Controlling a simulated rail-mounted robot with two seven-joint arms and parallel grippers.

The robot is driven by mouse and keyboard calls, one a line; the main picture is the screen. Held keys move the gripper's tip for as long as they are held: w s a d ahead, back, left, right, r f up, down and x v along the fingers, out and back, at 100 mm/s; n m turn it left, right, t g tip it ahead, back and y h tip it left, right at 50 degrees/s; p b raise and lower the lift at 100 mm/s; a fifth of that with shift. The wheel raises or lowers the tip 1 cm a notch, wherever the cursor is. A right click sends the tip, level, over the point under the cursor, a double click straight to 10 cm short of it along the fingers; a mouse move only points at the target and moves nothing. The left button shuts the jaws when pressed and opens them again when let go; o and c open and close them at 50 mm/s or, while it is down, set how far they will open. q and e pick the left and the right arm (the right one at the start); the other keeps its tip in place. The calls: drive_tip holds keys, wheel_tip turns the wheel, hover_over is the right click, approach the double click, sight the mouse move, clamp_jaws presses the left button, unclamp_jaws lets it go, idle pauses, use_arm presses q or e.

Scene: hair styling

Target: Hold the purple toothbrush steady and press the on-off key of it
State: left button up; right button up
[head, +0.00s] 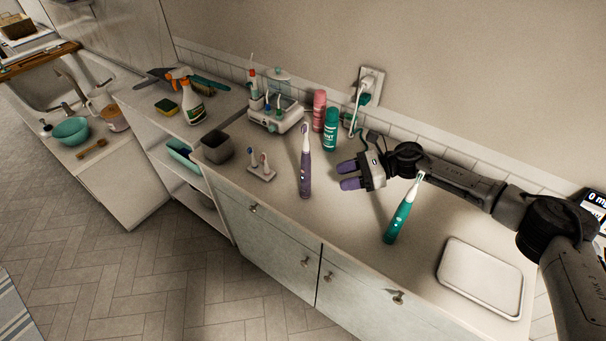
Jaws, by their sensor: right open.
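The purple toothbrush (305,174) stands upright on the counter in the head view, with its white brush head up. Small marks show on the front of its handle, but they are too small to make out the on-off key. My right gripper (343,176) reaches in from the right with its purple-tipped fingers pointing left towards the purple toothbrush. It is open and empty, with a gap between the fingertips and the handle. My left gripper is not in view.
A teal toothbrush (401,211) stands below my right arm. A white tray (480,277) lies at the right. Green (330,130) and pink (319,110) cans stand behind. A small stand with brush heads (261,172) and a grey cup (217,147) are to the left.

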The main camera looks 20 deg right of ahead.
sight(312, 194)
drive_tip(key=shift+a+f, duration=0.15)
drive_tip(key=shift+f, duration=0.25)
drive_tip(key=x, duration=0.7)
drive_tip(key=shift+w+f, duration=0.1)
drive_tip(key=shift+f, duration=0.1)
drive_tip(key=shift+b+x, duration=0.65)
drive_tip(key=shift+x, duration=0.25)
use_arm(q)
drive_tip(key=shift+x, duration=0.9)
use_arm(e)
drive_tip(key=shift+w+a, duration=0.15)
drive_tip(key=shift+a, duration=0.2)
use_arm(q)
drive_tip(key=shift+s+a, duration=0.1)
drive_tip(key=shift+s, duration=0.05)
use_arm(e)
drive_tip(key=shift+c, duration=0.4)
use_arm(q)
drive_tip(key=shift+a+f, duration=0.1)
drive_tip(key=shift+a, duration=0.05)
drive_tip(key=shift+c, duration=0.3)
use_arm(e)
drive_tip(key=c, duration=0.5)
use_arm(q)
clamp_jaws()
